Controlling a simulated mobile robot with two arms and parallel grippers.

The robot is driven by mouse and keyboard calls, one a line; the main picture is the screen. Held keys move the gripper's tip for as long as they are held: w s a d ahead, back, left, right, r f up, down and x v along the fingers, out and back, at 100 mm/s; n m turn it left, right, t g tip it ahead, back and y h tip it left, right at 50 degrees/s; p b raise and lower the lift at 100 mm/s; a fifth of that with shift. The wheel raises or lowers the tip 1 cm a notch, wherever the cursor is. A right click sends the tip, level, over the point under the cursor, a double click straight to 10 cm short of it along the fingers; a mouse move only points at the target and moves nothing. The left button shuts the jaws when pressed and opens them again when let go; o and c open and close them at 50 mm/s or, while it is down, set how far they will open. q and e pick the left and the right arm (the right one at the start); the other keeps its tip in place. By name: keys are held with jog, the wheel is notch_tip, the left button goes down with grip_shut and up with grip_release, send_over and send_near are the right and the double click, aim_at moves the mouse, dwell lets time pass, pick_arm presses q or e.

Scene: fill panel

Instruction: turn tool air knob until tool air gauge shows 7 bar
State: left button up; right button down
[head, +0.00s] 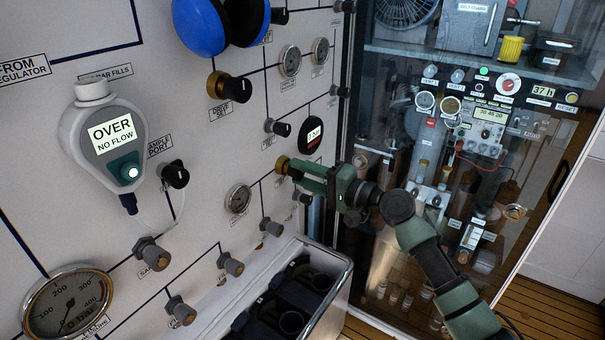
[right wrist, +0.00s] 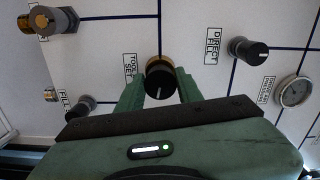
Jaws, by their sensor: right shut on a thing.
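The tool air knob is a black knob with a brass collar (right wrist: 159,78), labelled with what reads as TOOL SET in the right wrist view. Its brass part (head: 281,164) shows on the panel in the head view. My right gripper (right wrist: 160,92) is shut around the knob, one green finger on each side; it also shows in the head view (head: 290,168). A white pointer line shows on the knob face. A small round gauge (head: 238,199) and a dark display with a red band (head: 314,135) are near the knob. I cannot tell which is the tool air gauge, nor read a pressure. My left gripper is out of view.
A grey meter reading OVER NO FLOW (head: 104,137) hangs on the panel at left. Other knobs, such as DRIVE SET (head: 234,89), and fittings stick out nearby. An open bin (head: 334,290) stands below the gripper. A glass-fronted cabinet (head: 440,225) stands behind my right arm.

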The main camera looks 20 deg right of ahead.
jog(key=c, duration=1)
grip_release()
jog(key=shift+o, duration=0.2)
jog(key=shift+d, duration=0.1)
jog(key=shift+s+d+f, duration=0.1)
jog(key=shift+s+d, duration=0.1)
jog(key=shift+s, duration=0.05)
jog(key=b+v, duration=0.3)
jog(key=v, duration=0.4)
jog(key=shift+c, duration=0.2)
dwell(0.6)
